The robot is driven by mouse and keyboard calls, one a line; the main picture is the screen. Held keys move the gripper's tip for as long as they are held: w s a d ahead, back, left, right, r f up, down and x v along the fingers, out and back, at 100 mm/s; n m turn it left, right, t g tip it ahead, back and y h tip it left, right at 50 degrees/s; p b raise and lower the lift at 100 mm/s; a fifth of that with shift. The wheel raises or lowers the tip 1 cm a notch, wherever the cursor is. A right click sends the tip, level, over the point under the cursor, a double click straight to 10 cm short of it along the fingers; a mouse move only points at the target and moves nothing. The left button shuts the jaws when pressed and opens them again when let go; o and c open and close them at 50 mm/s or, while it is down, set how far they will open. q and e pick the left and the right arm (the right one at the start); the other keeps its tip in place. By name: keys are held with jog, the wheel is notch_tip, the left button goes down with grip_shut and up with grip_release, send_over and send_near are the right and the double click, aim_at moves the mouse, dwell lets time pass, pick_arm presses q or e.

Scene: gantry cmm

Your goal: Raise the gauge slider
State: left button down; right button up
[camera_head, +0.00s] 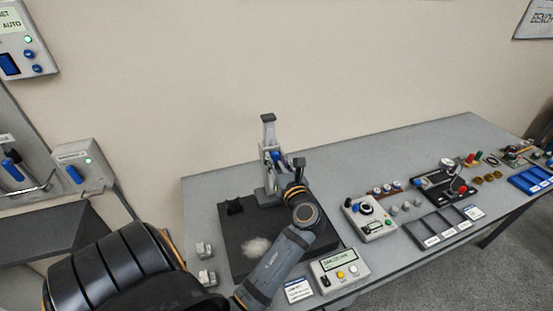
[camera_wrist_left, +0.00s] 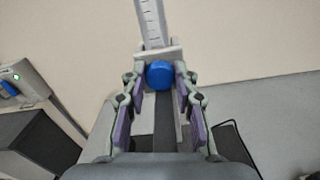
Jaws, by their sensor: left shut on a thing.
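The height gauge (camera_head: 268,135) stands upright at the back of a dark plate (camera_head: 236,228) on the bench. In the left wrist view its graduated column (camera_wrist_left: 152,22) rises behind the slider (camera_wrist_left: 158,54), which carries a round blue knob (camera_wrist_left: 159,74). My left gripper (camera_head: 281,165) is at the gauge in the head view, partly hidden by my own wrist. In the left wrist view its two purple-padded fingers (camera_wrist_left: 160,88) stand on both sides of the blue knob, shut on it. My right gripper is not in view.
A display box (camera_head: 340,270) stands at the bench's front edge. A control box with a black dial (camera_head: 367,208) and a labelled tray (camera_head: 440,228) stand to the right. Small metal blocks (camera_head: 205,262) lie left of the plate. Space above the gauge is clear.

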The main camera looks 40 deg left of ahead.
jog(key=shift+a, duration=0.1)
pick_arm(q)
jog(key=c, duration=1)
grip_release()
jog(key=shift+r, duration=0.3)
notch_tip(320, 180, up, 9)
jog(key=shift+r, duration=0.2)
